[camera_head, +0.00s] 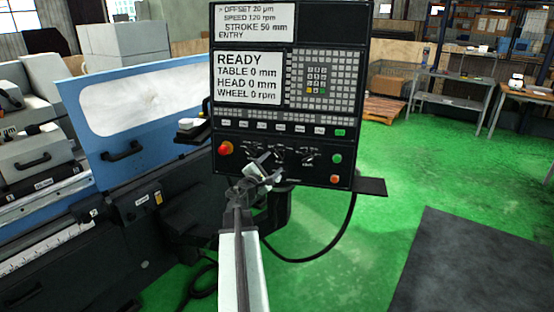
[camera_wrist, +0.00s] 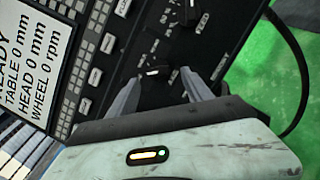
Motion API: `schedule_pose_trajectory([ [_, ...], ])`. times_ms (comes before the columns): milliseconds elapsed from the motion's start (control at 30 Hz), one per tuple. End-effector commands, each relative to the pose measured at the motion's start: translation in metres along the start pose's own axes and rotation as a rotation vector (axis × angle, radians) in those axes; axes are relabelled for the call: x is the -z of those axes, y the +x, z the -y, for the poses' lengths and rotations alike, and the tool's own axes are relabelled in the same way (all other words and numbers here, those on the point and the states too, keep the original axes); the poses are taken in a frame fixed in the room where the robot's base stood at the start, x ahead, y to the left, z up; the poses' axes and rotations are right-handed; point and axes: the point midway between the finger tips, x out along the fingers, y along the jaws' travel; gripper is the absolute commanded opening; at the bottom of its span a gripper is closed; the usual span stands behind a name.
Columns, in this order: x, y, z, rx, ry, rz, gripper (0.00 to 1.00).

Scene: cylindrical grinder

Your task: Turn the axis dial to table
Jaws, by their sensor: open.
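The control panel (camera_head: 282,120) stands upright ahead, with a row of small dark dials (camera_head: 310,155) low on its face. My gripper (camera_head: 262,170) is in front of the lower panel, left of its middle, and hides part of the dial row. In the wrist view my gripper (camera_wrist: 160,78) is open, its two fingers apart, with a dark dial (camera_wrist: 153,73) showing between the fingertips. Whether they touch it I cannot tell. A second dial (camera_wrist: 188,12) is farther up.
The screen (camera_head: 248,77) reads READY, TABLE 0 mm, HEAD 0 mm, WHEEL 0 rpm. A red stop button (camera_head: 225,148) is left of the dials; green (camera_head: 337,159) and orange (camera_head: 334,179) buttons are right. The grinder's blue guard (camera_head: 130,115) stands left.

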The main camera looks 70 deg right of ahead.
Motion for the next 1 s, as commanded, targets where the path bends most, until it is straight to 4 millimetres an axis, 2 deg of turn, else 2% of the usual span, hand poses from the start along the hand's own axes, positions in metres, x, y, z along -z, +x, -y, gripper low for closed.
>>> schedule_pose_trajectory([
  [33, 0.002, 0.014, -0.001, 0.001, 0.0, 0.0, 0.59],
  [100, 0.001, 0.027, -0.001, 0.001, 0.001, 0.0, 0.59],
  [200, 0.001, 0.04, -0.001, 0.0, 0.001, 0.0, 0.59],
  [467, 0.001, 0.042, -0.001, -0.001, 0.002, -0.002, 0.59],
  [567, 0.001, 0.042, -0.001, -0.001, 0.002, -0.002, 0.34],
  [600, 0.001, 0.042, -0.001, -0.001, 0.002, -0.002, 0.22],
  [700, 0.001, 0.041, 0.0, 0.0, 0.003, -0.002, 0.0],
  [767, 0.001, 0.041, 0.0, 0.001, 0.003, -0.001, 0.0],
  [800, 0.002, 0.055, -0.001, 0.002, 0.004, -0.001, 0.0],
  [1000, 0.002, 0.041, -0.001, 0.009, 0.028, -0.002, 0.0],
])
